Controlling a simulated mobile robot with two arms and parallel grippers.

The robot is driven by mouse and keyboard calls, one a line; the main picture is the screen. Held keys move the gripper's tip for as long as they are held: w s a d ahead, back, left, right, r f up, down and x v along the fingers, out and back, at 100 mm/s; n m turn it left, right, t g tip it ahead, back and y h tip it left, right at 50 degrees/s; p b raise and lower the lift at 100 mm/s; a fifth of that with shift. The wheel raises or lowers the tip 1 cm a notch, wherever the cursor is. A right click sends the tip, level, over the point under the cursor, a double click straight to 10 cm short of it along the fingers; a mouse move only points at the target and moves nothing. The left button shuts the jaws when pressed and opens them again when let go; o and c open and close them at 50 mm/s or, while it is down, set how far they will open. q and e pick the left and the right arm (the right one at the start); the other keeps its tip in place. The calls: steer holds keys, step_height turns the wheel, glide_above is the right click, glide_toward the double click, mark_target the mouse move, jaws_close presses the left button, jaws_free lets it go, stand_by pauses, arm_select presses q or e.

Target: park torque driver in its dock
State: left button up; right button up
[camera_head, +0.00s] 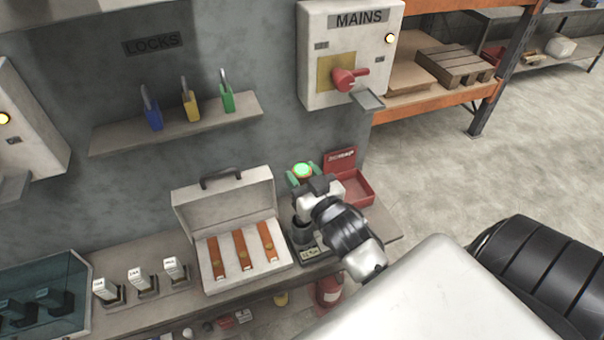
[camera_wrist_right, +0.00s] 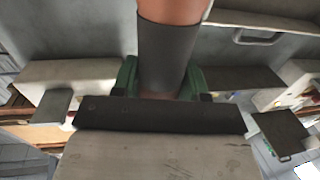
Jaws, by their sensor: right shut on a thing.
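My right gripper (camera_head: 304,174) is over the right part of the bench, with its green finger pads on either side of a round, bright green top. This appears to be the torque driver's end (camera_head: 302,170). In the right wrist view the torque driver (camera_wrist_right: 168,45) shows as a dark grey sleeve with an orange part, between the green pads. A dark cup-like dock (camera_head: 302,232) with a small labelled base stands on the bench below the gripper. The gripper and wrist hide the driver's lower part, so I cannot tell whether it touches the dock. My left gripper is out of view.
An open grey case (camera_head: 225,195) with several orange-brown strips stands left of the dock. A red open box (camera_head: 357,187) is behind right. Several white-labelled blocks (camera_head: 142,280) stand farther left. The wall carries a padlock shelf (camera_head: 175,125) and a MAINS switch box (camera_head: 350,55).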

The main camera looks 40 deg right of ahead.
steer(key=shift+r+p, duration=0.15)
steer(key=shift+p, duration=0.35)
stand_by(1.1)
steer(key=shift+f+b, duration=2.25)
steer(key=shift+f, duration=1.15)
stand_by(3.0)
